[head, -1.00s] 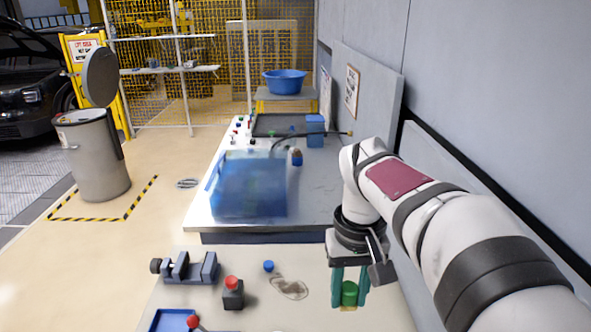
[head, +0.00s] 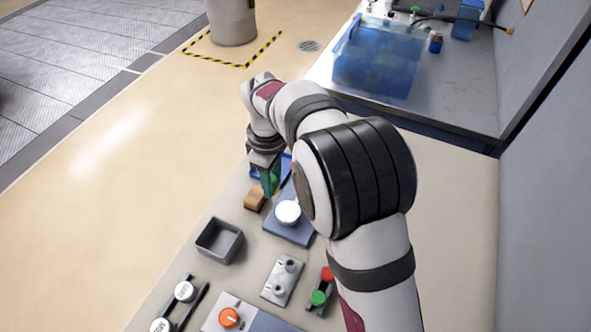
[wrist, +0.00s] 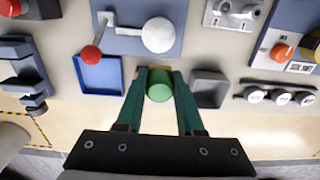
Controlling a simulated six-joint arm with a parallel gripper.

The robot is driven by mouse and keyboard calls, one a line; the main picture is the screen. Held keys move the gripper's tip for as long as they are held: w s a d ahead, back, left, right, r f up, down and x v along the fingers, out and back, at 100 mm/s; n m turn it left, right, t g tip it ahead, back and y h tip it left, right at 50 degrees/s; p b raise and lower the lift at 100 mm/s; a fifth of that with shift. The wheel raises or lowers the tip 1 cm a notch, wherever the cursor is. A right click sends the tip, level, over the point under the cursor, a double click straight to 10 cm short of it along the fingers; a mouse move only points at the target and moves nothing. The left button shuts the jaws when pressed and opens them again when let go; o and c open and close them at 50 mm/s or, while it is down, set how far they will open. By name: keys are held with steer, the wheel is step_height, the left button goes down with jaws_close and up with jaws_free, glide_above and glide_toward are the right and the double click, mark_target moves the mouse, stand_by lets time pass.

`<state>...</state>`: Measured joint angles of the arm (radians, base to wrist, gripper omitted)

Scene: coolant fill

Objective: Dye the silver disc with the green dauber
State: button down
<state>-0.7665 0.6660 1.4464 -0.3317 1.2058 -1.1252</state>
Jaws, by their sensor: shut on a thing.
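My gripper (head: 268,182) has green fingers and is shut on the green dauber; it also shows in the wrist view (wrist: 159,76). The dauber's round green top (wrist: 159,90) sits between the fingertips; its underside is hidden. The pale silver disc (head: 288,212) sits on a blue-grey plate (head: 284,232). In the wrist view the disc (wrist: 159,34) lies just beyond the fingertips, apart from the dauber. In the head view the gripper is up and left of the disc. Whether the dauber touches anything below is unclear.
A crank with a red knob (wrist: 91,55) is on the plate beside the disc. A blue tray (wrist: 100,76) lies left of the gripper, a grey open box (wrist: 208,88) right. A tan block (head: 255,197) is close to the fingers. Switches and knobs line the near bench.

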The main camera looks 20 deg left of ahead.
mark_target(299, 216)
steer(key=shift+f, duration=3.55)
steer(key=shift+d+f, duration=0.3)
steer(key=shift+d, duration=2.75)
steer(key=shift+a, duration=3.1)
steer(key=shift+w+d, duration=0.25)
steer(key=shift+d, duration=2.85)
steer(key=shift+a, duration=3.05)
steer(key=shift+r, duration=4)
